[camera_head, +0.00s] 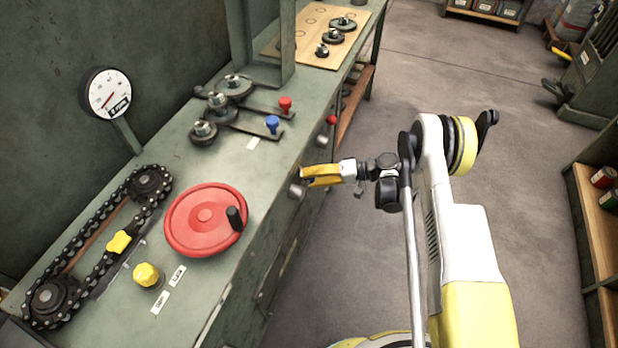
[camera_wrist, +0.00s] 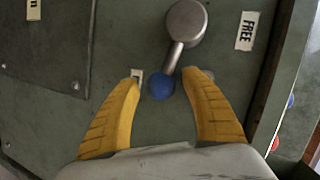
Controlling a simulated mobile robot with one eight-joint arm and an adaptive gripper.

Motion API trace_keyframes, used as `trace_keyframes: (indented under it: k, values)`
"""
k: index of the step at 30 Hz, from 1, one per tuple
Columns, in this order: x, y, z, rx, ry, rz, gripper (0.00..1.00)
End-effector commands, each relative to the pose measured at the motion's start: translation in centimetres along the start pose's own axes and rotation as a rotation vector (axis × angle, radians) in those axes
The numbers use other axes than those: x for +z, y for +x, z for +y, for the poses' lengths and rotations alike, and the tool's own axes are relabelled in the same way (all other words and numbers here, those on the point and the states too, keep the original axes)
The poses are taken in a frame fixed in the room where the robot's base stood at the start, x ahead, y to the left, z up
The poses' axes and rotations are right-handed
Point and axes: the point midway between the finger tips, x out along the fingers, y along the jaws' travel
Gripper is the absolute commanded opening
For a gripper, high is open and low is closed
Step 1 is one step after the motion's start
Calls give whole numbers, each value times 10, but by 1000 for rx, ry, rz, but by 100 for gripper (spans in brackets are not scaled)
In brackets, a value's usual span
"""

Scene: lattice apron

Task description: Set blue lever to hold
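In the wrist view a metal lever with a blue ball end (camera_wrist: 162,86) is mounted on a grey-green panel. Its arm slants up to a round grey hub (camera_wrist: 186,22). A label reading FREE (camera_wrist: 247,30) sits right of the hub. Another small pale label (camera_wrist: 137,76) shows by the left fingertip, mostly hidden and unreadable. My gripper (camera_wrist: 168,75) is open, its yellow fingers on either side of the blue ball, nearer it on the left; contact is unclear. In the head view my gripper (camera_head: 306,177) is at the bench front; the ball is hidden there.
The bench top (camera_head: 215,155) holds a red handwheel (camera_head: 205,218), a chain drive (camera_head: 95,240), a yellow knob (camera_head: 146,275), a gauge (camera_head: 105,93), and bars with a red knob (camera_head: 285,104) and a blue knob (camera_head: 272,123).

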Motion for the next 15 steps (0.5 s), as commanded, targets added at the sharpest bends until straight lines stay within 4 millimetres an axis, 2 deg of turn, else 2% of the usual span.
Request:
trace_keyframes:
  k: [10, 15]
  values:
    - [0, -2, -1, -1, -1, -1, 55]
    - [0, -27, 0, 0, 0, 1, 55]
